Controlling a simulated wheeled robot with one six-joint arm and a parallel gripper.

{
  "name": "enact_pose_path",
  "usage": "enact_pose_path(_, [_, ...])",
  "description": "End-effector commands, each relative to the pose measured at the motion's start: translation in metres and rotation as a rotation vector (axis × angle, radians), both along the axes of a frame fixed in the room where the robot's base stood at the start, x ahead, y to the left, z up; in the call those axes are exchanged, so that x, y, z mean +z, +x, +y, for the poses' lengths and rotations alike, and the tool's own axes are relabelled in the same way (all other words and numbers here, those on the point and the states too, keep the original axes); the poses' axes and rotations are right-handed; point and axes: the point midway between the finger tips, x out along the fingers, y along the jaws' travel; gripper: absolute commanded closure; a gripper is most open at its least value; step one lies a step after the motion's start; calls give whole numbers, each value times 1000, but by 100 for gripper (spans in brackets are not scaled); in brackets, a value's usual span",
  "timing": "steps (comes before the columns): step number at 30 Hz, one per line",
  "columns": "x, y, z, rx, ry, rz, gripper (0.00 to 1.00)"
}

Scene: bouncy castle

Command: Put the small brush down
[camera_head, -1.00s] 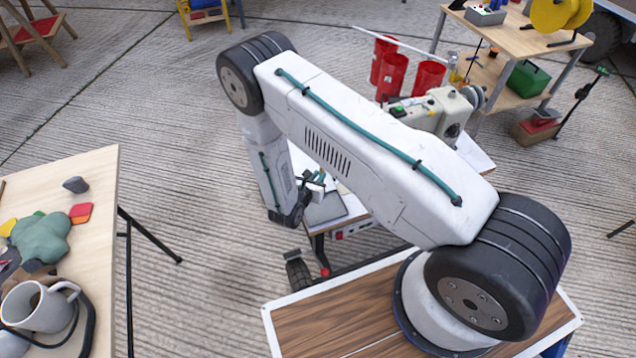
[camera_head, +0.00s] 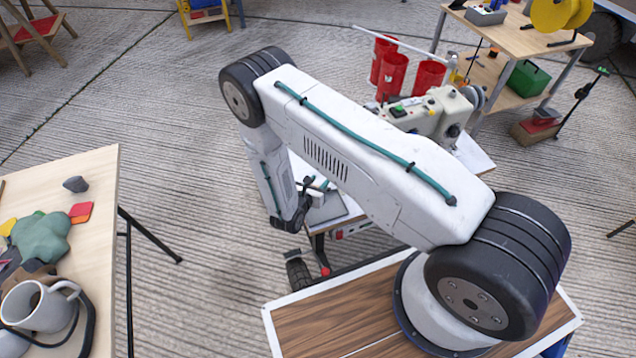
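My gripper (camera_head: 314,188) hangs low over the left end of a small table, just above a flat grey pad (camera_head: 328,212). It is small in view and partly hidden behind my own arm. I cannot tell whether its fingers are open or shut. A small pale and green shape (camera_head: 318,185) shows at the fingers; I cannot tell whether it is the small brush. No brush can be clearly made out elsewhere.
A sewing machine (camera_head: 428,112) stands on the same small table. Red bins (camera_head: 391,75) stand behind it, and a shelf (camera_head: 508,55) at the upper right. At left, a wooden table (camera_head: 98,200) holds a grey mug (camera_head: 38,306) and green lump (camera_head: 40,238). Open concrete lies between.

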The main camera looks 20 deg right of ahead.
Motion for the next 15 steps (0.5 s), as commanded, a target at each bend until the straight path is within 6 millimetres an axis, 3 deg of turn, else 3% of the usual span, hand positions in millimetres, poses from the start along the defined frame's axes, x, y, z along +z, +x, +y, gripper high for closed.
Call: enact_pose_path(15, [31, -61, 67, 5, 0, 0, 63])
